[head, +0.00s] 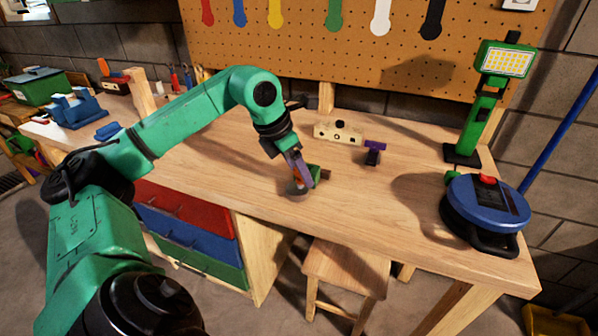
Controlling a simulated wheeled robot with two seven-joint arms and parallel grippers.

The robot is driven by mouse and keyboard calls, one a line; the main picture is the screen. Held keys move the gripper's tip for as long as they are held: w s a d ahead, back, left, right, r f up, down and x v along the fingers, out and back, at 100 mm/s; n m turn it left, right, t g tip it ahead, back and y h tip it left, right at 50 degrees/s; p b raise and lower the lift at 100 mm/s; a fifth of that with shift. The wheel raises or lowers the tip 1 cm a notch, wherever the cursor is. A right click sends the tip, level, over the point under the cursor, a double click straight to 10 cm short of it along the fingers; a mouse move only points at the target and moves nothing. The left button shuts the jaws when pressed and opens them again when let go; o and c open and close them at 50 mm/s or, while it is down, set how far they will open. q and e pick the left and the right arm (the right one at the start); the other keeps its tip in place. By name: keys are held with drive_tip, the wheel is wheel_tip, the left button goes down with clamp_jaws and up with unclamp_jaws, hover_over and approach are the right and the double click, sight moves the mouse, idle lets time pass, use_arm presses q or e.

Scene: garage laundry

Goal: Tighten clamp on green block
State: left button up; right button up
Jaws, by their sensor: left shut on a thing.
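A small green block (315,171) sits near the front edge of the wooden workbench, at the middle of the head view. A purple clamp (304,170) stands against its left side, with a grey round part at its lower end. My left gripper (297,161) reaches down from above and is shut on the clamp's purple part. The gripper hides much of the clamp, and I cannot tell how tightly its jaws bear on the block. My right gripper is not in view.
Behind stand a purple-and-dark tool (373,151) and a wooden block with holes (338,132). A green work lamp (484,105) and a blue round cable reel (486,207) are at the right. A stool (345,268) is below the front edge. The bench (400,205) right of the block is clear.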

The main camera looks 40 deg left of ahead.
use_arm(q)
drive_tip(key=shift+r+m+h+p, duration=0.15)
drive_tip(key=shift+m+h+p, duration=0.2)
drive_tip(key=shift+m, duration=0.55)
drive_tip(key=shift+r+m+g+h+p, duration=0.1)
drive_tip(key=shift+m+g+h+p, duration=0.2)
drive_tip(key=shift+m+p, duration=0.5)
drive_tip(key=m+h+p, duration=0.1)
drive_tip(key=m+p, duration=0.1)
drive_tip(key=m, duration=0.1)
drive_tip(key=shift+w+a+g, duration=0.1)
drive_tip(key=shift+g, duration=0.2)
drive_tip(key=shift+m+p, duration=0.5)
drive_tip(key=shift+p, duration=0.1)
drive_tip(key=shift+f, duration=0.2)
drive_tip(key=o, duration=1.4)
